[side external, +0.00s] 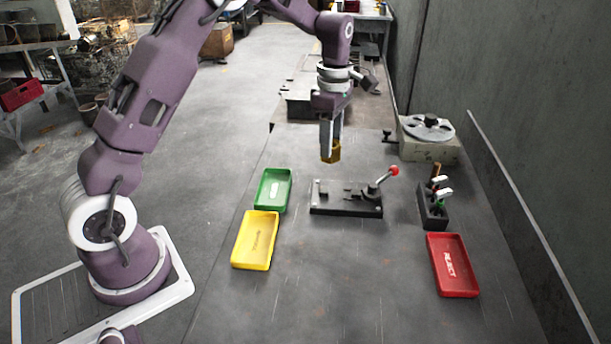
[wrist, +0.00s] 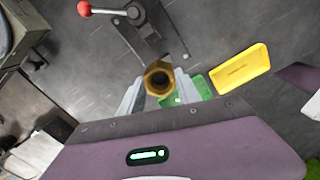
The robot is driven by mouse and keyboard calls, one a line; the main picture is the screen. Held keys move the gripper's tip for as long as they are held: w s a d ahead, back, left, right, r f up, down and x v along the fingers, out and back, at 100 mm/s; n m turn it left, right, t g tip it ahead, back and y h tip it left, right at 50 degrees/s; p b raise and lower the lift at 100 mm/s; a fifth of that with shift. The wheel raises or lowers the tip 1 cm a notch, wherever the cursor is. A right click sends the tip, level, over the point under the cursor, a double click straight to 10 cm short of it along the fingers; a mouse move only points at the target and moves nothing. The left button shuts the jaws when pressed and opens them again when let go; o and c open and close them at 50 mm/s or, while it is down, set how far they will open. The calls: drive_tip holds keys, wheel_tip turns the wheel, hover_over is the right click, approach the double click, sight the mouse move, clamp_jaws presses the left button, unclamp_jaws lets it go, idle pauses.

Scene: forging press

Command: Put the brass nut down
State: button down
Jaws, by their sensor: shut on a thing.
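The brass nut (side external: 331,153) is held between the fingertips of my gripper (side external: 331,146), in the air above the table. In the side external view it hangs above the back of the black clamp fixture (side external: 346,209). In the wrist view the nut (wrist: 159,78) shows its round hole, and the fingers of my gripper (wrist: 160,92) are on either side of it. The fixture, with its red-knobbed lever (side external: 393,171), lies beyond the nut in the wrist view.
A green tray (side external: 259,191) and a yellow tray (side external: 234,250) stand left of the fixture, both looking empty. A red tray (side external: 473,290) marked REJECT is at the right. A black tool holder (side external: 432,216) and a grey machine with a disc (side external: 430,150) stand behind it. The front table is clear.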

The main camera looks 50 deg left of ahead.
drive_tip(key=s+a+f+n, duration=0.1)
drive_tip(key=s+a+n, duration=0.6)
drive_tip(key=a+n, duration=0.4)
hover_over(276, 181)
drive_tip(key=shift+m, duration=0.3)
wheel_tip(276, 181, down, 10)
drive_tip(key=shift+f, duration=0.15)
drive_tip(key=shift+d+f, duration=0.1)
drive_tip(key=c, duration=0.9)
unclamp_jaws()
drive_tip(key=shift+o, duration=0.2)
